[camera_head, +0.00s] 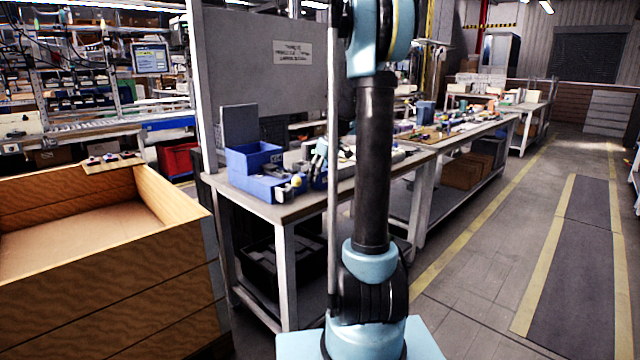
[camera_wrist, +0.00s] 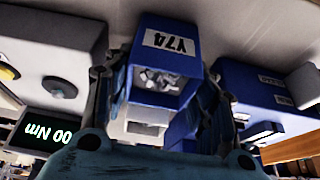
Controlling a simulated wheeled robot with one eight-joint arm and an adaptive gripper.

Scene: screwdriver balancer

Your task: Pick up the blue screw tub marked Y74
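The blue screw tub marked Y74 (camera_wrist: 166,52) shows in the upper middle of the wrist view, its white label upside down. Grey screws show in its open front. My gripper (camera_wrist: 160,85) has one finger on each side of the tub, close to its walls. I cannot tell whether the fingers press on it or whether the tub is clear of the bench. In the head view my gripper (camera_head: 320,155) is over the near bench, partly hidden by my arm, and I cannot make out the tub's label there.
A grey device with a "00 Nm" display (camera_wrist: 45,135) is on the left. The bench (camera_head: 285,211) also carries a blue bin (camera_head: 250,158). A wooden crate (camera_head: 110,280) stands left of it.

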